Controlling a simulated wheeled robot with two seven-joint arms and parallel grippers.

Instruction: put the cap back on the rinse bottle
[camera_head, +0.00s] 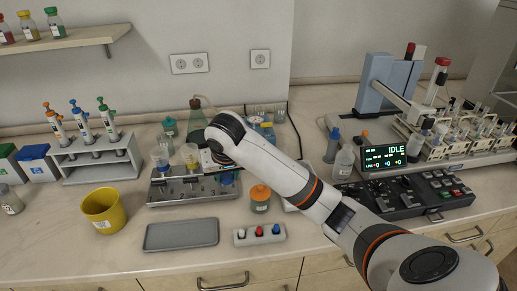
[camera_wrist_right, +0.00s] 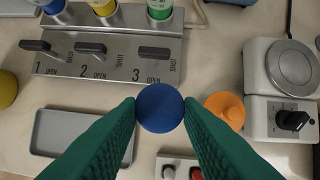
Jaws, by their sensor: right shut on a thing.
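My right gripper (camera_wrist_right: 160,112) is shut on a round blue cap (camera_wrist_right: 160,104), held between its two teal fingers. In the head view my arm mostly hides that gripper, and a bit of blue shows at it near the valve rack. A clear bottle with a pale top (camera_head: 343,161) stands right of my arm, beside a blue bottle (camera_head: 332,146). I cannot tell for sure which one is the rinse bottle. My left gripper is out of view.
The metal valve rack (camera_wrist_right: 110,68) with coloured cups is close by the gripper. An orange-topped jar (camera_head: 260,197), a three-knob stand (camera_head: 241,243) and a grey tray (camera_head: 180,235) are near. A yellow cup (camera_head: 102,209) stands left. The front right has a control panel (camera_head: 410,193).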

